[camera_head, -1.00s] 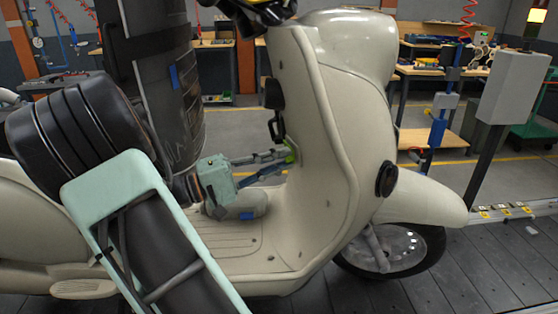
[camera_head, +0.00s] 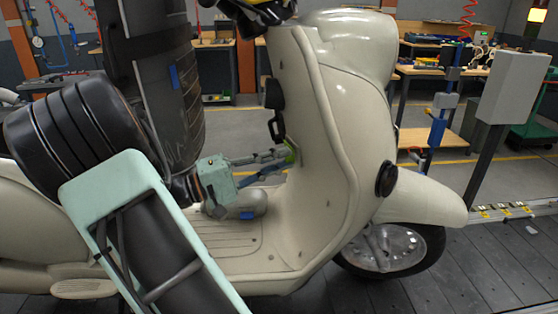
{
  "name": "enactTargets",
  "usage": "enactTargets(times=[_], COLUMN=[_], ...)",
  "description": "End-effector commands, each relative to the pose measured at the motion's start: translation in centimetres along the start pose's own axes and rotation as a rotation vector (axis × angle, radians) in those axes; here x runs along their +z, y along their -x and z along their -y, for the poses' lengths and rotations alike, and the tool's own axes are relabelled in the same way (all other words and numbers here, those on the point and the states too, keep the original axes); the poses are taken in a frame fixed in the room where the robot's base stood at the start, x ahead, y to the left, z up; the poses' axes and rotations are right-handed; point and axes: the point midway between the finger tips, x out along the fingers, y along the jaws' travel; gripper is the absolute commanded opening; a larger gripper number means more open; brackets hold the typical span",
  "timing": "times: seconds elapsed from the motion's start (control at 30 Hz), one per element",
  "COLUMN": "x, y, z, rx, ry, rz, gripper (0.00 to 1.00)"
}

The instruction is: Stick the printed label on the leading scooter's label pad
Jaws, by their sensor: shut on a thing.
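The cream scooter (camera_head: 345,130) stands across the middle of the view, its front wheel to the right. My gripper (camera_head: 289,156) reaches over the footboard to the rider-side face of the leg shield. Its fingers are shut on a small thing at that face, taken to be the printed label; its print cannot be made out. Bright green shows at the fingertips. They look very close to the shield, but whether they touch it is unclear. The label pad cannot be told apart behind the fingertips.
The seat and rear body lie partly behind my arm at the left. A grey box on a post (camera_head: 512,88) stands at the right. Workbenches (camera_head: 432,72) line the back. Dark slats (camera_head: 480,270) show at the lower right.

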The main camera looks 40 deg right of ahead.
Motion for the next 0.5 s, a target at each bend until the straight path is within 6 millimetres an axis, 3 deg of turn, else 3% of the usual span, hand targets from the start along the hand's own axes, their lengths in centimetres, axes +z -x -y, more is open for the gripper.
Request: enactTargets(times=[0.5], x=[0.01], y=[-0.55], z=[-0.02], rx=[0.000], ry=[0.000], rz=[0.001], gripper=[0.09])
